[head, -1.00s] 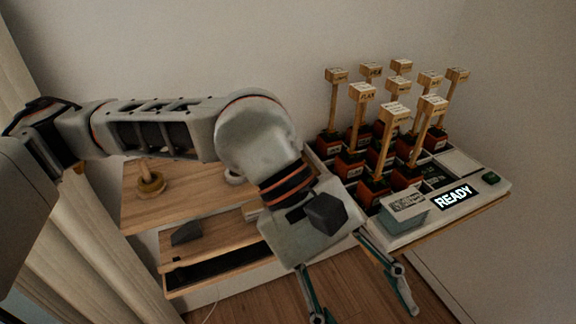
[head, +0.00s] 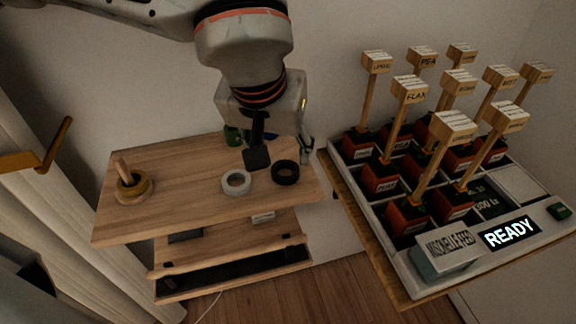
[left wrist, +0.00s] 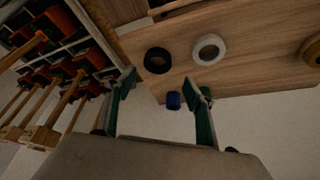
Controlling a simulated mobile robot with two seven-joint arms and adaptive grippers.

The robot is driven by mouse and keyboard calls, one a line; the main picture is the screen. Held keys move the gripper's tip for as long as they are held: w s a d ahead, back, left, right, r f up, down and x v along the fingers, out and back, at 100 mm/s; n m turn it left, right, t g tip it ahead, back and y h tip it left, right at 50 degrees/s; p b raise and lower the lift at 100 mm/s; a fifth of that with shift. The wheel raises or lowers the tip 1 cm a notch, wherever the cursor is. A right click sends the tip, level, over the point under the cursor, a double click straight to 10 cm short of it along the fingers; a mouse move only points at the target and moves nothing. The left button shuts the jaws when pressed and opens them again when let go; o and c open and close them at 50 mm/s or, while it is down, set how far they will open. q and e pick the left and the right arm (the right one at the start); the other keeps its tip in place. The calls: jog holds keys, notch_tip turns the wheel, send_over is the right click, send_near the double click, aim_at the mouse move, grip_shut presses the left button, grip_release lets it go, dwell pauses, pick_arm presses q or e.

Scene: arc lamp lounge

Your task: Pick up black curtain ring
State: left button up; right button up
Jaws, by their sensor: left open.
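The black curtain ring (head: 285,172) lies flat near the right end of the wooden shelf top (head: 185,212). A white ring (head: 236,182) lies just left of it, apart from it. My left gripper (head: 270,145) is at the back edge of the shelf, behind the black ring, and partly hidden by its own housing. In the left wrist view its two teal fingers (left wrist: 161,86) are wide apart with nothing held. The black ring (left wrist: 157,60) shows beyond the fingertips, between their lines, with the white ring (left wrist: 209,49) to its right. My right gripper is not seen.
A wooden post with a brass-coloured ring (head: 132,187) stands at the shelf's left end. A small blue cylinder (left wrist: 173,101) shows near the shelf edge. Right stands a tray (head: 400,262) with several tall wooden labelled stamps and a READY display (head: 509,233).

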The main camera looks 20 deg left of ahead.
aim_at(286, 172)
pick_arm(q)
jog(key=x, duration=0.4)
jog(key=b+x, duration=0.1)
jog(key=x, duration=0.1)
jog(key=shift+s+d+f, duration=0.1)
jog(key=shift+s+d, duration=0.1)
jog(key=shift+d, duration=0.1)
jog(key=c, duration=0.9)
